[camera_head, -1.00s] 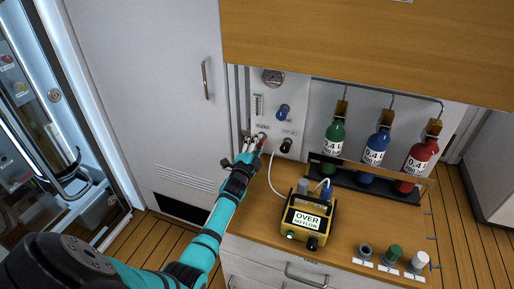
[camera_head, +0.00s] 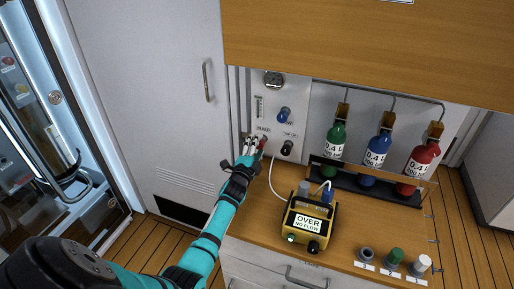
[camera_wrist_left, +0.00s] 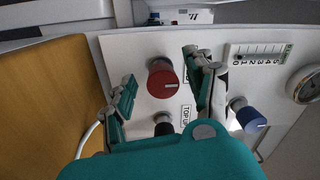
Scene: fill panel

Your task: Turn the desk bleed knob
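The bleed knob is taken to be the red knob (camera_head: 264,141) low on the white panel (camera_head: 297,92); its label is too small to read surely. In the left wrist view my left gripper (camera_wrist_left: 163,92) is open, one finger on each side of the knob, with gaps showing on both sides. My right gripper is not in view.
A black knob (camera_head: 287,148), labelled TOP UP, and a blue knob (camera_head: 284,114) sit close by on the panel. A yellow box (camera_head: 318,238) reading OVER NO FLOW stands on the wooden desk (camera_head: 262,217). Green, blue and red bottles (camera_head: 375,152) stand right.

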